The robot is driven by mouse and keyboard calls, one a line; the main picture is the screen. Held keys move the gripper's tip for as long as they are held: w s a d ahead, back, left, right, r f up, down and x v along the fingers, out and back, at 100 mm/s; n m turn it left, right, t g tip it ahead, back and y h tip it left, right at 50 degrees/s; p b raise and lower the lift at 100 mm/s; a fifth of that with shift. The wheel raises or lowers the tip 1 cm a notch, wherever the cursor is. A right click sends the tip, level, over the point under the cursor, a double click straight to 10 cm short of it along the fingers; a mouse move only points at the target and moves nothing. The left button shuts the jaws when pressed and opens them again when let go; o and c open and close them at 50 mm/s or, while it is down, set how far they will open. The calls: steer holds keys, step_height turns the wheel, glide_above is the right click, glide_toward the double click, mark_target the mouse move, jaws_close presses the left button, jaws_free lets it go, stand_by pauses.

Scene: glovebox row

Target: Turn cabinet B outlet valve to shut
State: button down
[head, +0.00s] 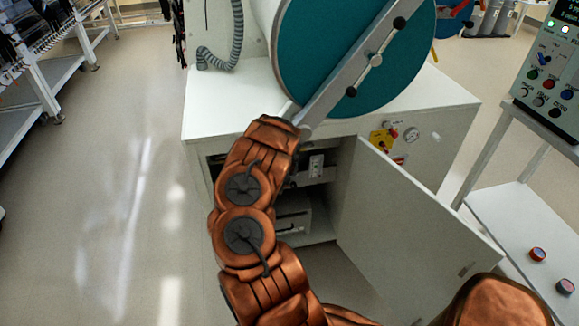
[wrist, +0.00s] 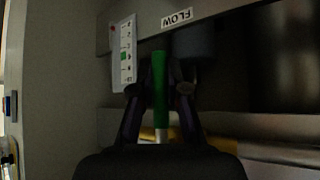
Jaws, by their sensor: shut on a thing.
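In the wrist view, a green lever handle (wrist: 159,70) stands between the two dark fingers of my gripper (wrist: 159,92). My gripper is shut on this handle. A pale shaft shows below the green part, and the valve body is hidden behind my gripper. A "FLOW" label (wrist: 177,18) shows upside down above the handle. A white plate (wrist: 123,55) with small marks, one green and one red, is left of it. In the head view, my arm reaches into the open, dark lower compartment of a white cabinet (head: 232,112); my gripper is hidden there.
The cabinet door (head: 400,205) stands open on the right of the compartment. A large teal round cover (head: 330,50) with a grey bar is above. A white side table (head: 515,215) and a control panel (head: 550,80) stand right. Floor (head: 120,200) at left is clear.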

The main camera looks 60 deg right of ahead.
stand_by(0.4)
steer(key=c, duration=1.2)
jaws_free()
steer(key=shift+o, duration=0.2)
steer(key=shift+a+r, duration=0.1)
steer(key=v, duration=1.1)
steer(key=shift+a+r, duration=0.25)
steer(key=shift+r, duration=0.05)
